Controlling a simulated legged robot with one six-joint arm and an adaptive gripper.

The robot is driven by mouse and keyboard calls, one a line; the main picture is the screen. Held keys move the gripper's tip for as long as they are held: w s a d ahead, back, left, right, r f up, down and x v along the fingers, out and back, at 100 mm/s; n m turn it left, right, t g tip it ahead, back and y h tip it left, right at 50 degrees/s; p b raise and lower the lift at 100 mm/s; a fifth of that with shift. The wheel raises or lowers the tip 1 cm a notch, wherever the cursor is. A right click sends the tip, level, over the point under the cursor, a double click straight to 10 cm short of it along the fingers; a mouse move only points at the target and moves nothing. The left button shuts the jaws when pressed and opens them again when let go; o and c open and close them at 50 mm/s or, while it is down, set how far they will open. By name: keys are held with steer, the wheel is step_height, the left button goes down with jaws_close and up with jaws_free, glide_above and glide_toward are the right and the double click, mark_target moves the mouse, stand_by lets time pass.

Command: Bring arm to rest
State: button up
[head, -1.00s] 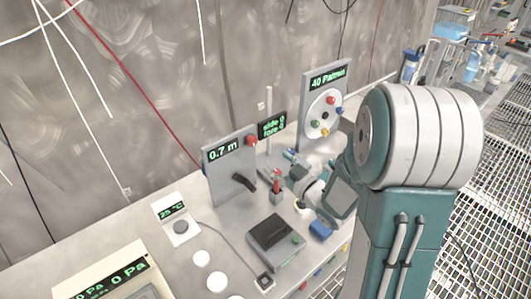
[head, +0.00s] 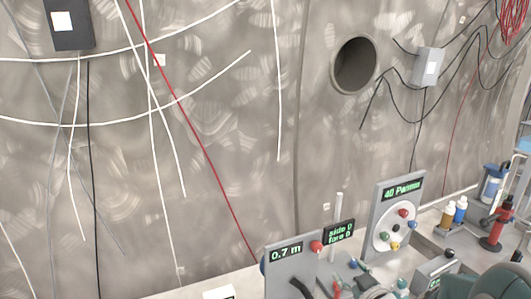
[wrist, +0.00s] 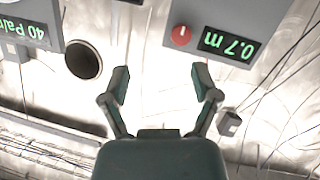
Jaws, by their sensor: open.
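My gripper (wrist: 161,88) is open and empty in the wrist view, its two fingers spread apart. The wrist picture is upside down. The grey panel reading 0.7 m (wrist: 228,30), with a red knob (wrist: 181,35), stands beyond the right finger. The panel reading 40 (wrist: 28,28) is cut off at the upper left. In the head view, a small part of my arm (head: 485,284) shows at the bottom right corner.
The steel wall behind has a round hole (head: 355,65), a grey box (head: 428,67) and hanging cables. The space between my fingers is clear.

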steer(key=s+a+r+m+g+h, duration=0.1)
steer(key=s+a+r+m+g, duration=0.1)
steer(key=s, duration=0.5)
steer(key=s+a+r+m+g+h, duration=0.1)
steer(key=s+a+r+g, duration=0.1)
steer(key=s, duration=0.6)
steer(key=s+a+r+m+g+h, duration=0.1)
steer(key=s+r+m+g, duration=0.1)
steer(key=s+g, duration=0.3)
steer(key=s+r, duration=0.1)
steer(key=s, duration=0.2)
steer(key=shift+a+r+m+g, duration=0.15)
steer(key=shift+a+m+g, duration=0.15)
steer(key=shift+a+g, duration=0.1)
